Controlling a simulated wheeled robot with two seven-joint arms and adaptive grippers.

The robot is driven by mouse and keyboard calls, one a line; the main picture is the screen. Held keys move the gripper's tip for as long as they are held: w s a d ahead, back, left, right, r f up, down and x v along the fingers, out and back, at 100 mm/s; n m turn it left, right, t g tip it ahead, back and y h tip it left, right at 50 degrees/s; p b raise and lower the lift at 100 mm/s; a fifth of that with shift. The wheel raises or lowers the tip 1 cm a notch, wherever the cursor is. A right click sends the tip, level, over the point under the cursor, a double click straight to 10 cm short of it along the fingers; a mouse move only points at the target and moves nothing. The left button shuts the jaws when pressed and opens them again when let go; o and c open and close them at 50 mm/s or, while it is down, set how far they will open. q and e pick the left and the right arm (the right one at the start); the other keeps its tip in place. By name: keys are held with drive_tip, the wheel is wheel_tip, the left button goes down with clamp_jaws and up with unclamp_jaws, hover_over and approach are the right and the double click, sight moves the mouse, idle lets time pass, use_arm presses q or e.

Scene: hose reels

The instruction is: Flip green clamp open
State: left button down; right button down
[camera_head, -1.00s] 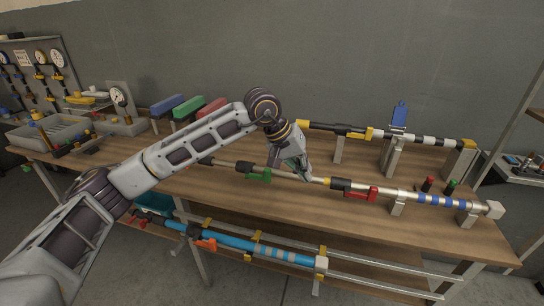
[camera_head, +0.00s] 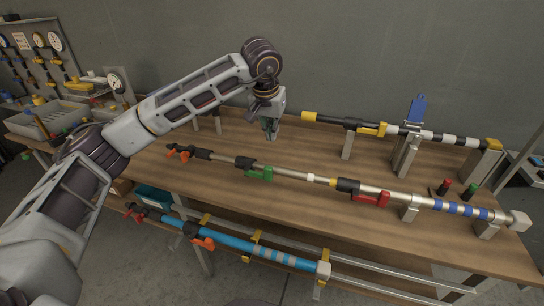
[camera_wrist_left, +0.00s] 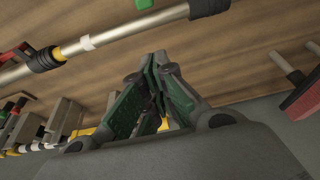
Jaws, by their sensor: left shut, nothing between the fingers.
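The green clamp (camera_head: 262,174) sits on the long metal pole on the bench top, beside a black collar (camera_head: 245,162). Its lever hangs on the near side, lying roughly along the pole. In the wrist view a bit of green (camera_wrist_left: 170,4) shows at the top edge, too cropped to read its angle. My left gripper (camera_head: 270,130) is behind and above the pole, apart from the clamp. Its green-padded fingers (camera_wrist_left: 158,95) are shut and hold nothing. My right gripper is not in view.
A red clamp (camera_head: 371,199) is farther right on the same pole. A second pole with a yellow clamp (camera_head: 373,129) stands behind on supports. A blue pole (camera_head: 240,242) with an orange clamp (camera_head: 203,243) lies below the bench top. Bare wood lies between the upper poles.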

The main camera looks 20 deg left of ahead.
use_arm(q)
drive_tip(key=shift+f, duration=0.1)
wheel_tip(320, 180, down, 9)
drive_tip(key=shift+w+f, duration=0.1)
drive_tip(key=shift+s, duration=0.4)
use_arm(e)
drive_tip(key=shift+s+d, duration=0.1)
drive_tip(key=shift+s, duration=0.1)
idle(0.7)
use_arm(q)
drive_tip(key=shift+s+d, duration=0.1)
drive_tip(key=shift+s, duration=0.05)
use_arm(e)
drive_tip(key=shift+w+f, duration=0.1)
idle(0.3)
